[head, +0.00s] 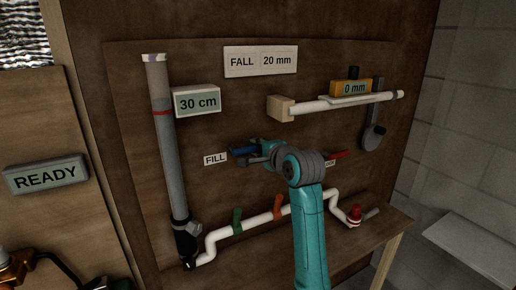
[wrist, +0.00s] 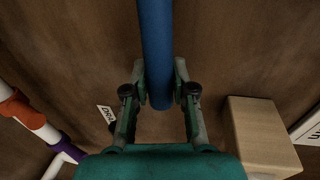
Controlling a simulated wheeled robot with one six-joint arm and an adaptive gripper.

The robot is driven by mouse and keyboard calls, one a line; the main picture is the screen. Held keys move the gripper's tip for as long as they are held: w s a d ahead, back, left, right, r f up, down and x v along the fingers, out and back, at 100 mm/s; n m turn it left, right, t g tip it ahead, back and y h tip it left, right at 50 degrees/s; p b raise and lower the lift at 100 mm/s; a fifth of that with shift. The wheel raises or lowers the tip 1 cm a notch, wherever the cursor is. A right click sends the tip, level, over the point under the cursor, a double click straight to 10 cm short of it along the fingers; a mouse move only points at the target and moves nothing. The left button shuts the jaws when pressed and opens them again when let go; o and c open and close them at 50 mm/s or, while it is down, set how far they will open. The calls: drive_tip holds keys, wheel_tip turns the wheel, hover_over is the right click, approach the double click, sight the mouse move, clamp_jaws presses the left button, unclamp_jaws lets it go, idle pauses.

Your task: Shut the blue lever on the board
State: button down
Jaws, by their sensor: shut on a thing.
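The blue lever (head: 243,150) is on the board (head: 210,190), just right of the FILL label (head: 215,159). My gripper (head: 250,158) is at the lever in the head view, in front of the board. In the wrist view, the blue lever (wrist: 157,45) is a long round bar running down from the top edge. It lies between the two fingers of my gripper (wrist: 159,85), which are shut on it near its lower end. My gripper and arm hide part of the lever and its pivot in the head view.
A red lever (head: 335,155) lies right of my wrist, its label partly hidden. Below runs a white pipe (head: 257,221) with green (head: 237,221) and orange (head: 278,208) handles. A wooden block (head: 281,108) holds a white bar above. The block (wrist: 262,135) is close right of my gripper.

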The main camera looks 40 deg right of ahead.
drive_tip(key=c, duration=0.9)
unclamp_jaws()
drive_tip(key=shift+f, duration=0.15)
drive_tip(key=shift+s, duration=0.1)
drive_tip(key=v, duration=1.1)
drive_tip(key=shift+s+a, duration=0.15)
drive_tip(key=shift+s, duration=0.2)
